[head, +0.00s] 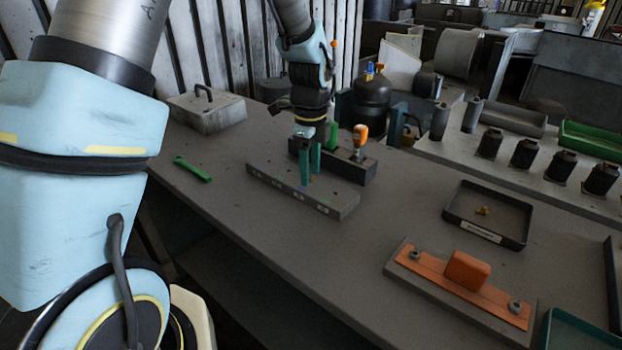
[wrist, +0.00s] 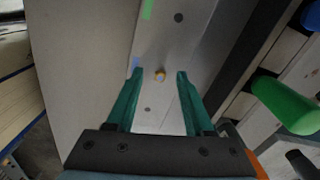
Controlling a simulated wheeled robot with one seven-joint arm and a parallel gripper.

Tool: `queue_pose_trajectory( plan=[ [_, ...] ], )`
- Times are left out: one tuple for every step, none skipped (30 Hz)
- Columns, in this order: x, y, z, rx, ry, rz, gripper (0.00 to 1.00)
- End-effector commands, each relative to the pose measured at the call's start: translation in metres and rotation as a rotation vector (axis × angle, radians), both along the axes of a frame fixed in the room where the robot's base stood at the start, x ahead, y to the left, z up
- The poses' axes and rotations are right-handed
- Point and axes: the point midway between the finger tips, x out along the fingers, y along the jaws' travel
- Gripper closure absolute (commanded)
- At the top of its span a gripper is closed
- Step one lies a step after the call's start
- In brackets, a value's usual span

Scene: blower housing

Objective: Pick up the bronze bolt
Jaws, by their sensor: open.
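Behind the block a dark holder (head: 360,168) carries a green-handled and an orange-handled tool (head: 360,135). A black tray (head: 490,235) with small brassy pieces (head: 484,211) and an orange-topped fixture (head: 465,272) stand right. A green bar (head: 193,170) lies left.

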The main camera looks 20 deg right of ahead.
Motion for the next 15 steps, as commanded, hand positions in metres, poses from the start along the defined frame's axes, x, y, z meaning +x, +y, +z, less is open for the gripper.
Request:
queue_pose_trajectory(
  plan=[
    [0.0001, 0.0002, -0.0009, 0.0, 0.0, 0.001, 0.47],
    [0.0001, 0.0002, -0.0012, 0.0, 0.0, 0.001, 0.47],
    [0.0001, 0.0002, -0.0015, 0.0, 0.0, 0.001, 0.47],
    [0.0002, 0.0003, -0.0015, 0.0, 0.0, 0.001, 0.47],
    [0.0002, 0.0003, -0.0016, 0.0, 0.0, 0.001, 0.47],
    [0.0002, 0.0003, -0.0016, 0.0, 0.0, 0.001, 0.47],
    [0.0002, 0.0003, -0.0016, 0.0, 0.0, 0.001, 0.47],
    [0.0002, 0.0003, -0.0015, 0.0, 0.0, 0.001, 0.47],
    [0.0002, 0.0003, -0.0015, 0.0, 0.0, 0.001, 0.47],
    [0.0002, 0.0003, -0.0015, 0.0, 0.0, 0.001, 0.47],
    [0.0002, 0.0003, -0.0015, 0.0, 0.0, 0.001, 0.49],
    [0.0002, 0.0001, -0.0015, 0.0, 0.0, 0.001, 0.53],
    [0.0002, 0.0003, -0.0015, 0.0, 0.0, 0.001, 0.56],
    [0.0002, 0.0001, -0.0015, 0.0, 0.0, 0.001, 0.6],
    [0.0002, 0.0001, -0.0015, 0.0, 0.0, 0.001, 0.64]
  ],
)
